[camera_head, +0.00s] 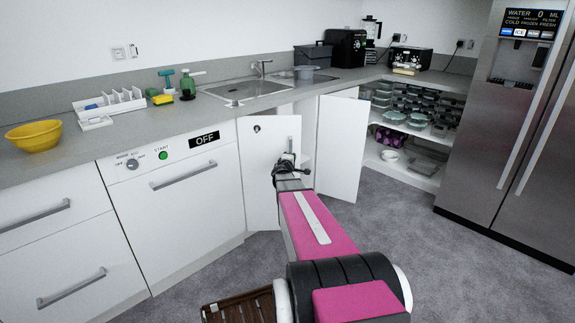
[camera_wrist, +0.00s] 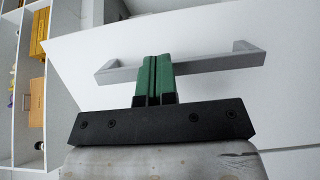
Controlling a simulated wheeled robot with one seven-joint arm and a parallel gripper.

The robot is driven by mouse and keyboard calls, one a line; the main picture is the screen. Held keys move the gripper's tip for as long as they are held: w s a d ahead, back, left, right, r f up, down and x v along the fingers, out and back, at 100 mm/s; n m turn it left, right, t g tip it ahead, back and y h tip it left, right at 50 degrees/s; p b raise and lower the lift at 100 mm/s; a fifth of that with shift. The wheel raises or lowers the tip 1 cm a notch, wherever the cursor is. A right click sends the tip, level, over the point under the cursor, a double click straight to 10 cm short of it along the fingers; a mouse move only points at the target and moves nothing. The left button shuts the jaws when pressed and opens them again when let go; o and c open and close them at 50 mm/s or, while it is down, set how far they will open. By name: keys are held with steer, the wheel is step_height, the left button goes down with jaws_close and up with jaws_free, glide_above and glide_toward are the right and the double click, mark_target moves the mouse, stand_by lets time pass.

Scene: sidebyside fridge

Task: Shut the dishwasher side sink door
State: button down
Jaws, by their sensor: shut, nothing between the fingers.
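The white sink door beside the dishwasher (camera_head: 265,190) stands partly open in the head view, with a dark gap and some of the cabinet inside showing past its right edge. Its grey bar handle (camera_head: 290,144) is near that edge. My gripper (camera_head: 287,165) is in front of the door near the handle. In the wrist view, my gripper's green fingers (camera_wrist: 153,78) are shut together and empty. They overlap the grey handle (camera_wrist: 205,64) on the white door face (camera_wrist: 225,110); whether they touch it I cannot tell.
A second white cabinet door (camera_head: 342,147) stands open to the right, by open shelves (camera_head: 415,125) with containers. The dishwasher (camera_head: 180,195) is closed at left. A steel fridge (camera_head: 510,110) stands right. A brown slatted item (camera_head: 240,307) lies low in front. Grey floor is clear at right.

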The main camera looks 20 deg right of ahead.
steer(key=w+d, duration=0.2)
steer(key=w, duration=0.7)
steer(key=w+d, duration=0.2)
steer(key=w, duration=0.8)
steer(key=shift+d, duration=0.35)
steer(key=shift+s, duration=0.1)
